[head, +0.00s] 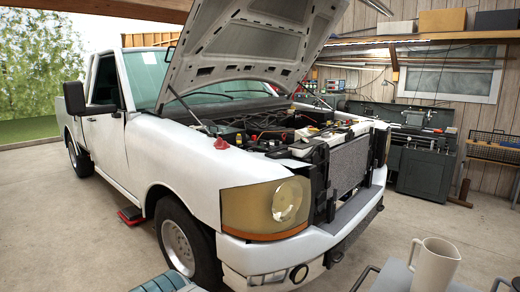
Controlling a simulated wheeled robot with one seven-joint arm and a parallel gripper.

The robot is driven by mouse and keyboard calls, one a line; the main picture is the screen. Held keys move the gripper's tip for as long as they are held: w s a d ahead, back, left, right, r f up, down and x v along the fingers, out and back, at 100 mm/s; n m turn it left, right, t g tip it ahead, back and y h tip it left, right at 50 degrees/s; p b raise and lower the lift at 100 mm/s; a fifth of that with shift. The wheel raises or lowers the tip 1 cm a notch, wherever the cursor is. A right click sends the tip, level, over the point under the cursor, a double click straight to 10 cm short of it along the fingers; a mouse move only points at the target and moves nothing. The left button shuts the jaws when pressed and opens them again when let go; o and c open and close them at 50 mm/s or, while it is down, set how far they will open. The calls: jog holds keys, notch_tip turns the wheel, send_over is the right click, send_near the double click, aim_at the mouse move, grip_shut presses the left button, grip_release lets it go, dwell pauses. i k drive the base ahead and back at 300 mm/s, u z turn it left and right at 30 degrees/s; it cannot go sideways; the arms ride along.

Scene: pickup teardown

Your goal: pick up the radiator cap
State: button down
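A white pickup truck (180,150) stands in the middle of the head view with its hood (250,45) raised. Its engine bay (275,125) is open and crowded with parts, and the radiator (348,165) is exposed at the front. My gripper is not in view.
A grey cart (395,277) with a beige pitcher (435,265) is at the bottom right. A blue-grey ribbed object (165,282) is at the bottom edge. A lathe-like machine (425,155) stands at the back right. Concrete floor (75,235) is clear at the left.

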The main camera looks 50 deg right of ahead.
aim_at(326, 135)
jog(key=i, duration=1.75)
jog(key=z, duration=5.6)
jog(key=i, duration=0.75)
